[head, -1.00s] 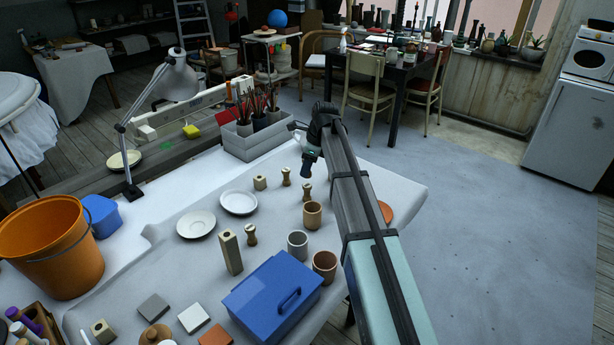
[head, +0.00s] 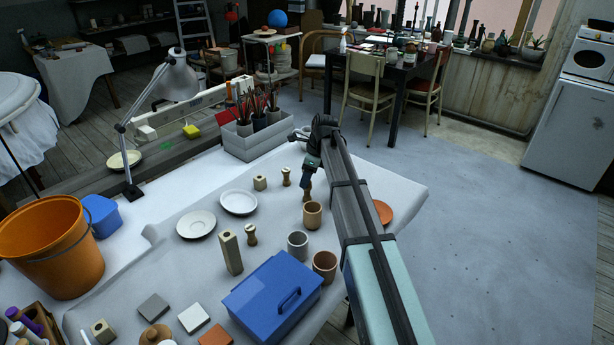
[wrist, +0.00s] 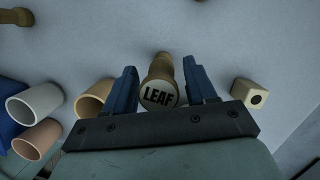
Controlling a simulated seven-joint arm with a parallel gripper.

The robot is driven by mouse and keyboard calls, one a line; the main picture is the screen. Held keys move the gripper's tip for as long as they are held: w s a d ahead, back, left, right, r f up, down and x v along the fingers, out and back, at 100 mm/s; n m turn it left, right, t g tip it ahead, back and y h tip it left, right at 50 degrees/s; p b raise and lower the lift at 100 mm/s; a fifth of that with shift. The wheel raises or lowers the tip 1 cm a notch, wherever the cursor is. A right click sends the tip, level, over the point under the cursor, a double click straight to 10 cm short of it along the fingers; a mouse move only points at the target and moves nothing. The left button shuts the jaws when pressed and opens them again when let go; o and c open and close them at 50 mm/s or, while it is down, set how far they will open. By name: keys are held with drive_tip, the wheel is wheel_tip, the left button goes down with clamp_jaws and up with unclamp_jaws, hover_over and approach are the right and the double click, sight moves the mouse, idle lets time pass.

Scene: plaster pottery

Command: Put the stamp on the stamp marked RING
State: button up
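A wooden stamp (head: 307,193) stands upright on the table; in the wrist view its top face reads LEAF (wrist: 159,96). My gripper (wrist: 159,78) is open, with a blue finger on each side of this stamp and small gaps showing. In the head view my gripper (head: 309,173) is low over it. Two similar wooden stamps stand upright, one just left of it (head: 286,176) and one nearer the front (head: 251,235). Part of a stamp (wrist: 16,16) shows at the wrist view's upper left. No RING mark is readable.
Clay cups (head: 312,214), (head: 297,244), (head: 324,265) stand close in front of my gripper. A blue lidded box (head: 274,293), a tall holed block (head: 231,253), a short block (head: 260,183) and two saucers (head: 239,202), (head: 196,224) stand around. A grey brush crate (head: 254,145) is behind.

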drive_tip(key=shift+o, duration=0.3)
drive_tip(key=shift+r, duration=0.1)
drive_tip(key=v, duration=1.2)
